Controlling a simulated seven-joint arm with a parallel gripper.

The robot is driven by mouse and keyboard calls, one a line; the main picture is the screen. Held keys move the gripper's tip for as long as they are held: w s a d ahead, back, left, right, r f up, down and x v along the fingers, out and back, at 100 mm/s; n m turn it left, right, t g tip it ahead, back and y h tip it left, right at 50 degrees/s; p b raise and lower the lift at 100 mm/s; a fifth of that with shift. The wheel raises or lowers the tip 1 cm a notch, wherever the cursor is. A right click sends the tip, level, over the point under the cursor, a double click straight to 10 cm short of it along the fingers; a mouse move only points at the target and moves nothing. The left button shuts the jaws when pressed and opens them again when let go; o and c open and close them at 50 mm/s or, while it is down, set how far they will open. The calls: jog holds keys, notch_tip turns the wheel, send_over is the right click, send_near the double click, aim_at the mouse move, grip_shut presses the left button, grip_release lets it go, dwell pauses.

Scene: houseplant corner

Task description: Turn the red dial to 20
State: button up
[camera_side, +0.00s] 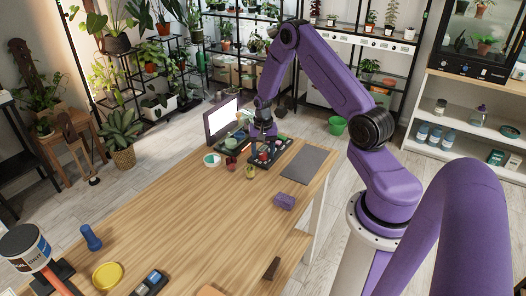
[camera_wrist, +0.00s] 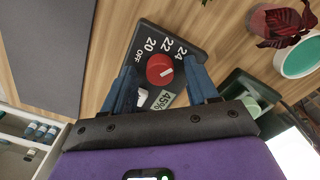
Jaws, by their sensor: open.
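The red dial (camera_wrist: 160,69) sits on a dark panel (camera_wrist: 152,32) marked OFF, 20, 22 and 24. Its white mark is on the right side of the knob, nearer the 24 than the 20. A 45% label is beside the knob. My gripper (camera_wrist: 160,72) is open, with one blue finger on each side of the dial; I cannot tell whether they touch it. In the side view, my gripper (camera_side: 263,139) is over the panel at the table's far end, and the red dial (camera_side: 263,156) shows just below it.
A screen (camera_side: 221,119) and a dark tray with small pots stand left of the panel. A white-and-green bowl (camera_side: 212,160) is nearby. A grey mat (camera_side: 309,165) and a purple block (camera_side: 285,201) lie to the right. The middle of the table is clear.

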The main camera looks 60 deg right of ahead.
jog(key=c, duration=1)
jog(key=shift+c, duration=0.2)
jog(key=shift+n, duration=0.4)
jog(key=n, duration=0.7)
jog(key=shift+n, duration=0.3)
jog(key=n, duration=0.3)
jog(key=shift+n, duration=2.2)
